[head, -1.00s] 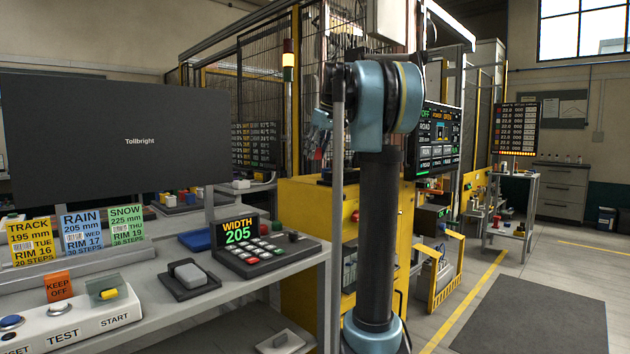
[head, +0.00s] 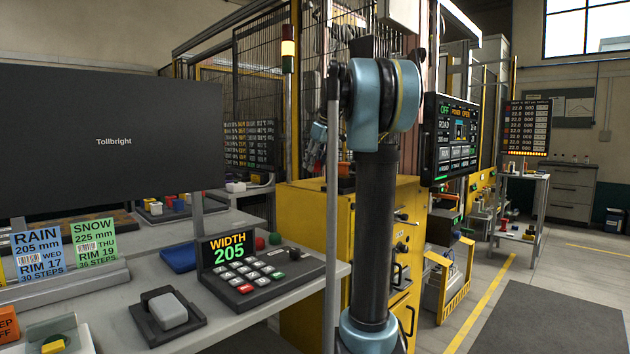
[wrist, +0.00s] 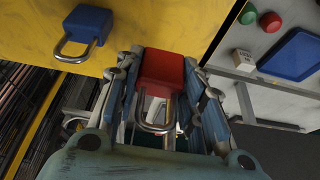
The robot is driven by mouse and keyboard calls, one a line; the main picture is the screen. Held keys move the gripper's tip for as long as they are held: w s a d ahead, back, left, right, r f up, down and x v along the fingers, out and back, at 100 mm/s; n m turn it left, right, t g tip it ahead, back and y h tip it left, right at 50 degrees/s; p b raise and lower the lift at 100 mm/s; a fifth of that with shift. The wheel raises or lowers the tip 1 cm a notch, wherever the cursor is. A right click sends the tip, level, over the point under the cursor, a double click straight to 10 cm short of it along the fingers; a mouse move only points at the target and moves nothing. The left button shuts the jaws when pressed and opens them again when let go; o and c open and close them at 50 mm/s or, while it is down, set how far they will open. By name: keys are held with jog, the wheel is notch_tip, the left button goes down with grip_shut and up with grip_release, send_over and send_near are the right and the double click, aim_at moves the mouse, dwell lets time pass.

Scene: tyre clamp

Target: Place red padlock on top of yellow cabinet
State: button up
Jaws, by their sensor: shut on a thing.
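The red padlock (wrist: 162,72) is between the fingers of my gripper (wrist: 165,85) in the wrist view, with its metal shackle towards the camera. My gripper is shut on it. The yellow cabinet (head: 308,215) stands in the middle of the head view, partly behind my arm. Its yellow surface (wrist: 150,22) fills the upper part of the wrist view, just beyond the padlock; I cannot tell the gap. A blue padlock (wrist: 88,22) lies on that surface to the left. In the head view my gripper is mostly hidden behind my arm, and the red padlock cannot be made out.
A grey bench (head: 225,318) with a width keypad (head: 255,270) and a dark monitor (head: 100,150) is at the left. Red (wrist: 271,21) and green (wrist: 248,18) balls lie near a blue tray (wrist: 297,54). A mesh fence stands behind the cabinet. Floor is open at right.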

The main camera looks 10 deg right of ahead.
aim_at(314, 186)
jog(key=shift+a+f, duration=0.15)
jog(key=shift+f, duration=2.35)
jog(key=o, duration=1.1)
jog(key=v, duration=1.2)
jog(key=shift+s, duration=0.1)
